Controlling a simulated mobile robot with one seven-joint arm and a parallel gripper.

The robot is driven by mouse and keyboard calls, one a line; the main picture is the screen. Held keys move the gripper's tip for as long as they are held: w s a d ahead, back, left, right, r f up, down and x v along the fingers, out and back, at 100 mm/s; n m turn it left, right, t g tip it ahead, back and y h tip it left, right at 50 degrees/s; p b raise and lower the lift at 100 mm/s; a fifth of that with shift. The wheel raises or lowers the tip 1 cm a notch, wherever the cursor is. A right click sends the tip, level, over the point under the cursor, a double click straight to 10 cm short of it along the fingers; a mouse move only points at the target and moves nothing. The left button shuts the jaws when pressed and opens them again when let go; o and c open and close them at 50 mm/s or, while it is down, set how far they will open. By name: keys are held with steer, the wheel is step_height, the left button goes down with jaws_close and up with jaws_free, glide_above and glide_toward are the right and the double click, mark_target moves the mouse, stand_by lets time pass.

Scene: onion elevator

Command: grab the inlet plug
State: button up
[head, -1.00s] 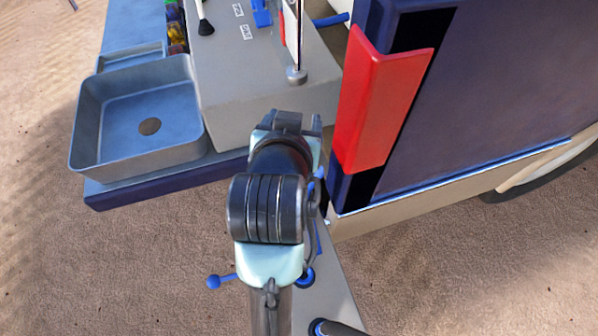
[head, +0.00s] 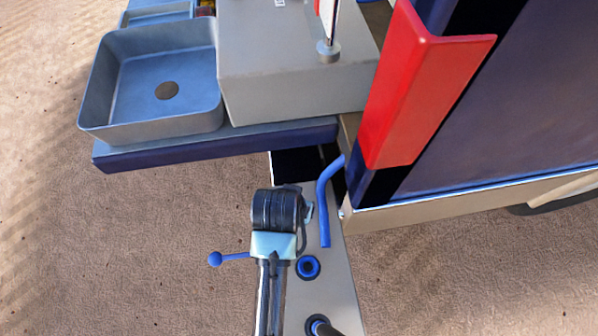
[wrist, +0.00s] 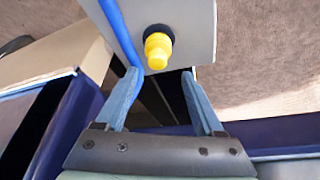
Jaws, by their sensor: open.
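The inlet plug (wrist: 158,47) shows in the wrist view as a yellow stepped knob in a black ring on a light grey panel (wrist: 192,30). My gripper (wrist: 161,76) is open and empty. The plug lies just beyond the fingertips, roughly centred between them and apart from both. In the head view my arm's wrist joint covers the gripper and the plug.
A bent blue pipe (head: 324,205) stands on the panel; in the wrist view the pipe (wrist: 122,35) runs close by the left finger. A blue-knobbed lever (head: 216,258) sticks out left. A sink (head: 150,130) and red-cornered vehicle body (head: 410,100) stand beyond.

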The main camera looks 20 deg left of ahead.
steer(key=x, duration=0.4)
steer(key=shift+w+d+f+b, duration=0.1)
steer(key=shift+d+f+b, duration=0.15)
steer(key=shift+f+b, duration=0.1)
steer(key=shift+r, duration=0.1)
jaws_close()
